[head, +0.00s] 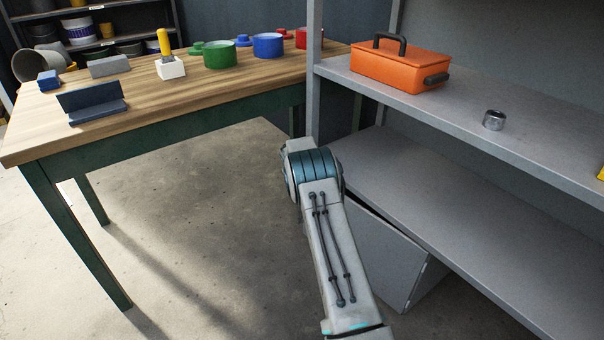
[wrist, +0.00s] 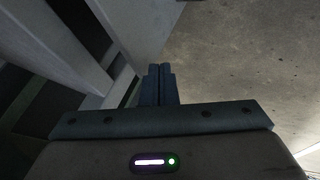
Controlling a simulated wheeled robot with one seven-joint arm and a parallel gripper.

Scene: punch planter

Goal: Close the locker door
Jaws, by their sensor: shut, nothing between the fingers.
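A grey panel (head: 388,258), which looks like the locker door, stands at an angle below the lower shelf in the head view, partly hidden behind my arm. A dark gap shows along its top edge. In the wrist view a pale grey panel (wrist: 138,32) rises just beyond the fingertips, with another grey panel and dark gaps to its left. I cannot tell which of these is the door. My gripper (wrist: 158,70) is shut and empty, its tips close to the pale panel; contact is unclear. The head view does not show the gripper.
A grey shelf unit (head: 470,205) fills the right side. An orange toolbox (head: 400,68) and a metal ring (head: 493,120) sit on its upper shelf. A wooden workbench (head: 150,105) with pots and blocks stands at left. The concrete floor (head: 200,220) between them is clear.

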